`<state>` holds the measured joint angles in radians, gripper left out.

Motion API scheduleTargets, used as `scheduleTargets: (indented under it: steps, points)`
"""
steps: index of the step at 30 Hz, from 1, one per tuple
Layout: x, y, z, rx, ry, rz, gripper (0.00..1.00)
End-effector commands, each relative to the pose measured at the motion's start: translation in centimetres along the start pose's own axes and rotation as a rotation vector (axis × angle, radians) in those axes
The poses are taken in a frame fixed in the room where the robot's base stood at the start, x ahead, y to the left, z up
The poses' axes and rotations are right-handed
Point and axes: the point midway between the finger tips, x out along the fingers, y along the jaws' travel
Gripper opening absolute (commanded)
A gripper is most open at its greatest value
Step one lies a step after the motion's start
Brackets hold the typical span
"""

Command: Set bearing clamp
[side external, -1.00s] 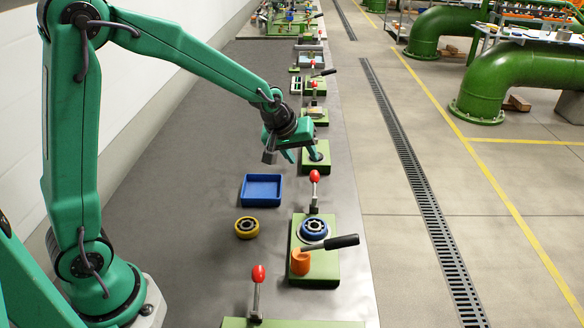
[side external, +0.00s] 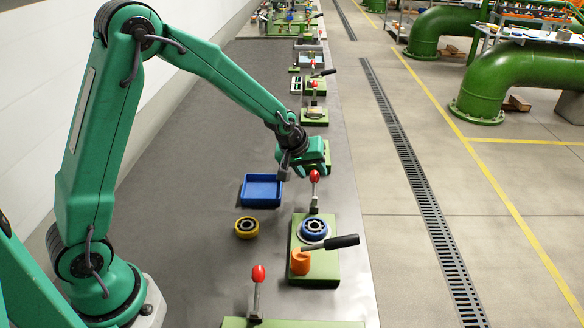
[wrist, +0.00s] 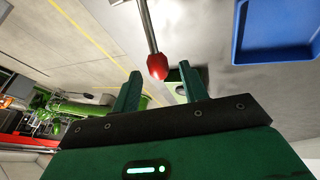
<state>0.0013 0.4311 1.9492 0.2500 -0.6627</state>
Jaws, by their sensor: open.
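A green fixture plate (side external: 325,270) carries a blue bearing (side external: 314,230) lying flat in its seat. A clamp lever (side external: 314,195) with a red knob (side external: 315,176) stands upright at the plate's far edge. An orange cylinder (side external: 300,262) with a black handle (side external: 343,241) sits at the plate's near side. My gripper (side external: 318,163) is open, just beyond and above the red knob. In the wrist view, the red knob (wrist: 158,68) appears between the two fingertips of my gripper (wrist: 161,71); I cannot tell whether they touch it.
A blue tray (side external: 247,199) is left of the fixture, and a yellow ring-shaped part (side external: 246,227) lies nearer on the table. The tray also shows in the wrist view (wrist: 275,52). Another red-knobbed lever (side external: 258,275) stands in front. More fixtures line the table behind. Its left side is clear.

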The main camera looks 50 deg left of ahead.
Motion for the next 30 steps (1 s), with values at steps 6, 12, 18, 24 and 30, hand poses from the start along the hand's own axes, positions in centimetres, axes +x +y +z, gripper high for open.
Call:
scheduleTargets:
  steps: [6,12,18,24,30]
  points:
    - [0.78,0.01,0.07,0.000,-0.001,0.000,0.44]
    - [0.82,0.01,0.06,0.000,-0.001,0.000,0.44]
    - [0.81,0.00,0.06,0.000,-0.001,0.000,0.16]
    - [0.81,-0.03,0.06,0.000,-0.001,-0.001,0.00]
    - [0.72,-0.03,0.09,-0.001,-0.002,-0.001,0.00]
